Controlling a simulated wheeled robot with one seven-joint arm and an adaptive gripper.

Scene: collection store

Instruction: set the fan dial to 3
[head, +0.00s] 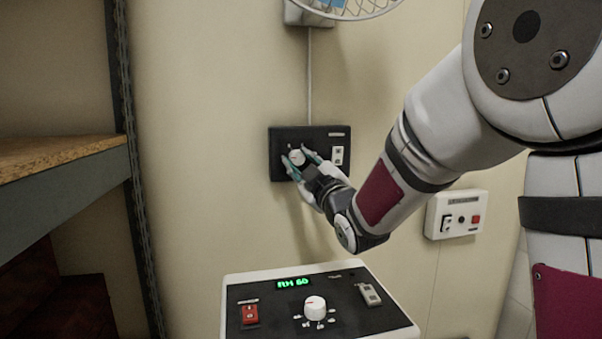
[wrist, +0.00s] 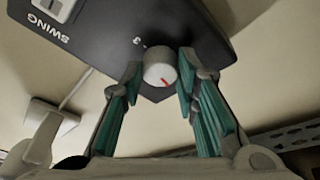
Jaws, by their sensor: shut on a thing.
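The fan dial (head: 297,157) is a round white knob on a black wall panel (head: 278,168). In the wrist view the dial (wrist: 158,68) shows a red pointer line, and a printed "3" stands beside it on the panel (wrist: 110,45). My gripper (head: 305,160) reaches the panel from the lower right. In the wrist view my gripper (wrist: 160,82) has its teal-padded fingers on either side of the dial, shut on it. The other dial marks are hidden or too small to read.
The fan cage (head: 345,8) hangs above the panel. A white rocker switch (head: 338,155) is at the panel's right. Below stands a console (head: 345,318) with a green "RH 60" display and its own white knob (head: 315,306). A switch box (head: 455,215) is right; a shelf (head: 60,155) is left.

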